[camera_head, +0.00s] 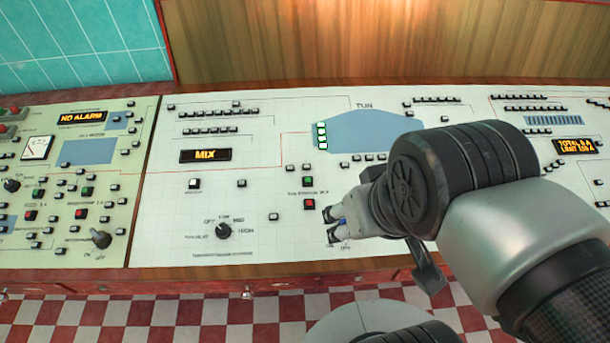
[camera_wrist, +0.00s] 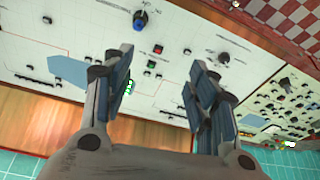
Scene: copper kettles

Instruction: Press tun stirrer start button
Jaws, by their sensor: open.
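The tun panel (camera_head: 260,235) is a white console section with a "TUN" diagram and an amber MIX display (camera_head: 205,155). A green button (camera_head: 307,181) and a red button (camera_head: 310,204) sit one above the other, with a small label between them that seems to name the tun stirrer. The wrist view shows the green button (camera_wrist: 151,64) and the red button (camera_wrist: 158,49) between and beyond my fingers. My gripper (camera_head: 330,226) is open and empty, just right of and nearer than the red button. It appears above the panel, apart from both buttons.
A black rotary knob (camera_head: 223,231) stands left of the buttons. A blue knob (camera_wrist: 140,18) lies close to my fingers and is mostly hidden in the head view. A white button (camera_head: 194,184) is farther left. My arm covers the panel's right part.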

